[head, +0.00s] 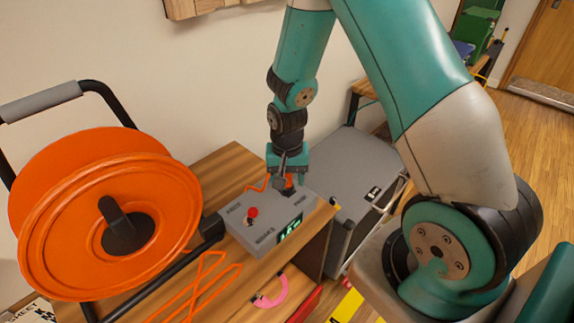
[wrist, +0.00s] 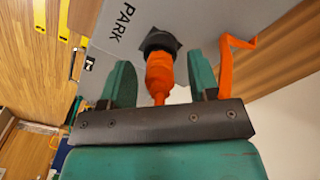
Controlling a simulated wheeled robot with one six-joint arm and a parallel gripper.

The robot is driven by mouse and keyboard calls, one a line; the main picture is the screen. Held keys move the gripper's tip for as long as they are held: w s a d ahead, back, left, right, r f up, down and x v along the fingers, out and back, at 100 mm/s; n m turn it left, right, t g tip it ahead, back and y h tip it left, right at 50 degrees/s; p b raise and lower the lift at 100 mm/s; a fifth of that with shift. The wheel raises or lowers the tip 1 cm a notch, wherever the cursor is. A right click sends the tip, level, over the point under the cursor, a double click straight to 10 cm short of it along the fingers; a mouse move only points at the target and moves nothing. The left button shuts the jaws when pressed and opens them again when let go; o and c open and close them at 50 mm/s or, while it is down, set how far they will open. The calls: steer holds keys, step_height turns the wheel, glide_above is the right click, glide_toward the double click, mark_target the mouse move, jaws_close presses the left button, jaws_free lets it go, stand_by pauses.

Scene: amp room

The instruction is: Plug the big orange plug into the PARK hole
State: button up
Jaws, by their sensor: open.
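The big orange plug (wrist: 160,72) stands with its nose in a black round socket (wrist: 158,42) beside the word PARK on the grey box (wrist: 205,18). How deep it sits is hard to tell. My gripper (wrist: 161,82) is open, with one green finger on each side of the plug and visible gaps to it. In the head view my gripper (head: 287,178) is over the back right part of the grey box (head: 237,222), and only a little of the orange plug (head: 290,184) shows beside the fingers.
A red-topped lever (head: 252,213) and a lit green display (head: 289,230) are on the box. A large orange cable reel (head: 110,225) stands at left. Orange cord (head: 205,282) and a pink curved piece (head: 270,292) lie on the wooden table. A grey case (head: 350,170) stands behind right.

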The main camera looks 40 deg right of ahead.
step_height(320, 180, up, 17)
steer(key=shift+r+b, duration=0.15)
steer(key=shift+b, duration=0.15)
stand_by(0.6)
steer(key=s+a+r+n+y, duration=0.2)
steer(key=s+a+r+n, duration=0.1)
steer(key=s+a+n, duration=0.4)
steer(key=s+a+r+n+y, duration=0.2)
steer(key=s+a+r+n, duration=0.2)
steer(key=s+a+n, duration=0.3)
steer(key=s+a, duration=0.2)
steer(key=s, duration=0.3)
steer(key=shift+a+r, duration=0.15)
steer(key=shift+a, duration=0.15)
steer(key=shift+w, duration=0.1)
